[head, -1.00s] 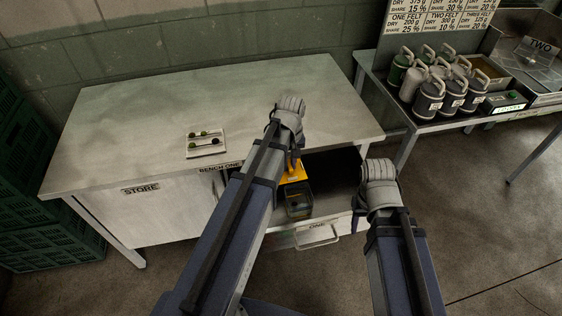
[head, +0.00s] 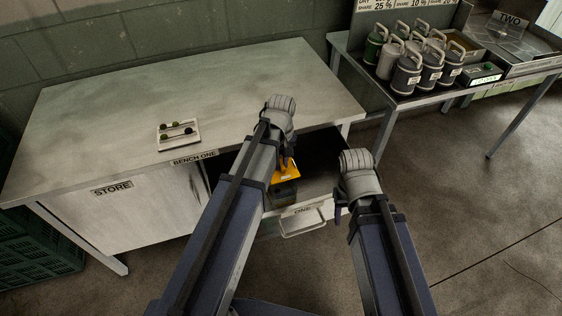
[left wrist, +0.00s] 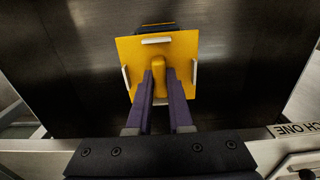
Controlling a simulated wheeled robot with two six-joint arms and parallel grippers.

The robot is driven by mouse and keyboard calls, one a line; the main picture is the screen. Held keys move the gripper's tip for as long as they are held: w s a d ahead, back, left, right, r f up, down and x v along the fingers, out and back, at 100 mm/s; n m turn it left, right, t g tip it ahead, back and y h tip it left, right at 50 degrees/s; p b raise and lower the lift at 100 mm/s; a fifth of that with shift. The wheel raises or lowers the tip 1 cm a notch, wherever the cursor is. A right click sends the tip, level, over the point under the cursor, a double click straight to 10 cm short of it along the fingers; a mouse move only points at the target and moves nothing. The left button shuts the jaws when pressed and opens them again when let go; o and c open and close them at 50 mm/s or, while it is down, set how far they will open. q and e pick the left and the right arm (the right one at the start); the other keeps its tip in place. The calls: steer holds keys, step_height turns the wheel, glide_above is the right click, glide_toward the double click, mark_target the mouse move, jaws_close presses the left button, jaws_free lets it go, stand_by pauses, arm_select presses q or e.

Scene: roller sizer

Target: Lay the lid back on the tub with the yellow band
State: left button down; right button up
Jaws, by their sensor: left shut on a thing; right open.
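My left gripper (left wrist: 159,88) is shut on the upright yellow grip of a square yellow lid (left wrist: 182,60) with pale strips along its edges. In the head view the lid (head: 288,171) is over the open drawer, above and just beyond a dark tub (head: 285,193). In the left wrist view a dark, yellow-edged part of a tub (left wrist: 152,27) shows past the lid's far edge; the lid hides most of it. I cannot tell whether lid and tub touch. My right gripper (head: 342,208) is open and empty, right of the drawer, mostly hidden by its own wrist.
The drawer (head: 318,188) marked ONE stands open under the bench (head: 90,100). A small white tray (head: 178,141) with several small dark pieces lies on the bench top. Several handled canisters (head: 408,70) stand on a second table at the right. Most of the bench top is clear.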

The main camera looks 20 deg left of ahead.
arm_select(q)
steer(key=shift+f+b, duration=1.95)
steer(key=shift+f, duration=0.25)
steer(key=shift+f, duration=0.25)
steer(key=shift+c, duration=1.3)
jaws_free()
steer(key=shift+r, duration=0.15)
steer(key=shift+r+p, duration=3.35)
steer(key=shift+r, duration=0.1)
